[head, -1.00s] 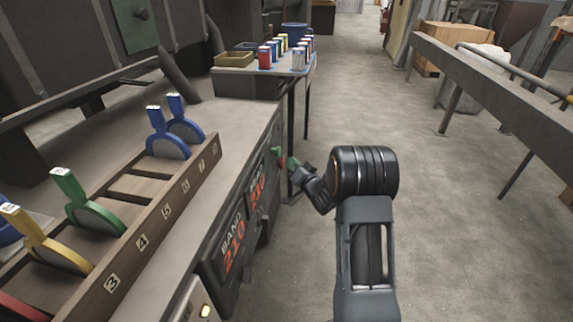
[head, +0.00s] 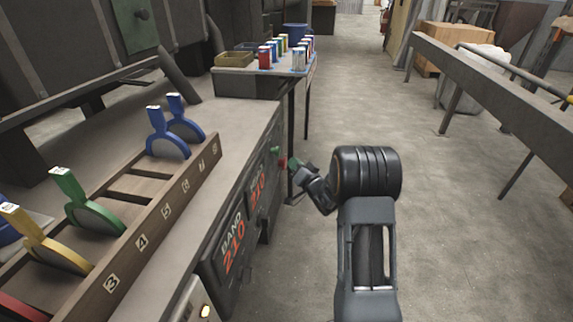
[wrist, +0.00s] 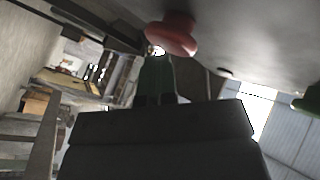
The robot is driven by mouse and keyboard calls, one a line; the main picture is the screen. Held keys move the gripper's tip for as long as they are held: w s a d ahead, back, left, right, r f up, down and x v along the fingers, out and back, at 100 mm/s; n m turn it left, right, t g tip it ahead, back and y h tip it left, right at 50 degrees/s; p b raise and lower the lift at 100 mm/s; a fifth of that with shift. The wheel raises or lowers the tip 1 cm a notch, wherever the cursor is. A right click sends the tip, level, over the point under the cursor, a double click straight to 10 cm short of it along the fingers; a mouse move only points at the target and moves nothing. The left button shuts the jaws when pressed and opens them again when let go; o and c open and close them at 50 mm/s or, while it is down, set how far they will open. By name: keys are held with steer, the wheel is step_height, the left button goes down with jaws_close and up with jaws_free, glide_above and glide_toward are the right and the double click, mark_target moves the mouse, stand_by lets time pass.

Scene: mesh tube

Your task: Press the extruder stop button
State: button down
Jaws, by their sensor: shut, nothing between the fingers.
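A red mushroom-shaped button (wrist: 172,36) sticks out from the grey panel at the top of the wrist view. In the head view the red button (head: 283,163) shows small on the side of the console. My gripper (wrist: 157,58) has green fingers and is shut with nothing in it. Its tip is right beside the lower left edge of the red button; I cannot tell whether they touch. In the head view my gripper (head: 294,164) is at the console's side, just right of the button. No label on the button is readable.
A green button (wrist: 307,101) is at the right edge of the wrist view. The console top holds a rack (head: 150,215) of coloured levers. A small table (head: 262,70) with cans stands behind. A long grey rail (head: 490,95) is at right, with open floor between.

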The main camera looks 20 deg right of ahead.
steer(key=shift+s+d, duration=0.35)
steer(key=shift+d, duration=0.2)
steer(key=s+d, duration=0.1)
steer(key=d, duration=0.1)
steer(key=s+d, duration=0.1)
steer(key=d, duration=0.1)
steer(key=shift+s+d, duration=0.15)
steer(key=shift+s, duration=0.05)
stand_by(0.9)
